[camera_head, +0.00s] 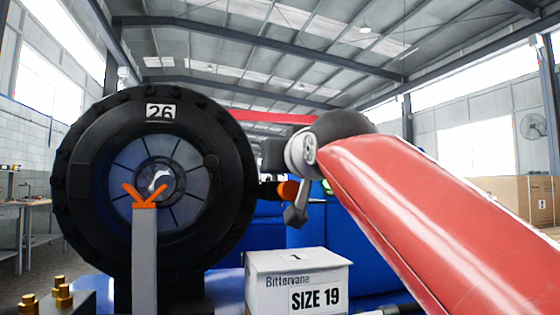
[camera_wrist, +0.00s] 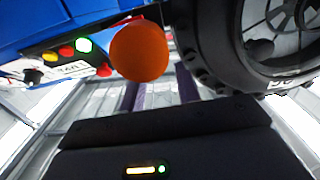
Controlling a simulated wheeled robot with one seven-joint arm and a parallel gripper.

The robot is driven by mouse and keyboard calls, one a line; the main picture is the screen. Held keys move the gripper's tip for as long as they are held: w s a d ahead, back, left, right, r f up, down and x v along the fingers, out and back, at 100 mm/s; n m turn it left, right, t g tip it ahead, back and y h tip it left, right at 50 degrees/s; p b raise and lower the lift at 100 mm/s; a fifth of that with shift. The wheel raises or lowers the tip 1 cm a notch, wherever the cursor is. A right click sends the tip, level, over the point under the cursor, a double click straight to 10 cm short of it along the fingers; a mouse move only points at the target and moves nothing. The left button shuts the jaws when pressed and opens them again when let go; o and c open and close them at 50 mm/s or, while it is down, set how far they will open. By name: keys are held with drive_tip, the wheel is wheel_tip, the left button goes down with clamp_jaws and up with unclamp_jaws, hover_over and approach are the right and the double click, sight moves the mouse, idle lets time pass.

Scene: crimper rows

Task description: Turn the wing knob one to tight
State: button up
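An orange round knob (camera_wrist: 140,50) stands close in front of the wrist camera, beside the black ribbed ring of the crimper. An orange piece (camera_head: 288,190) shows at the crimper's right side in the head view, partly covered by my arm's end; I cannot tell its wings or how tight it is. An orange V-shaped piece (camera_head: 145,197) tops a grey post before the crimper. My gripper's dark body (camera_wrist: 165,140) fills the bottom of the wrist view. Its fingertips cannot be made out, nor any hold on the knob.
The black crimper head (camera_head: 75,190), marked 26, stands at left. A white box (camera_head: 270,270) marked SIZE 19 sits below my arm. Brass fittings (camera_head: 63,293) stand at lower left. A panel (camera_wrist: 55,68) with coloured buttons and a lit green lamp is beside the knob.

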drive_tip(key=shift+p+x, duration=0.3)
drive_tip(key=shift+x, duration=1.5)
clamp_jaws()
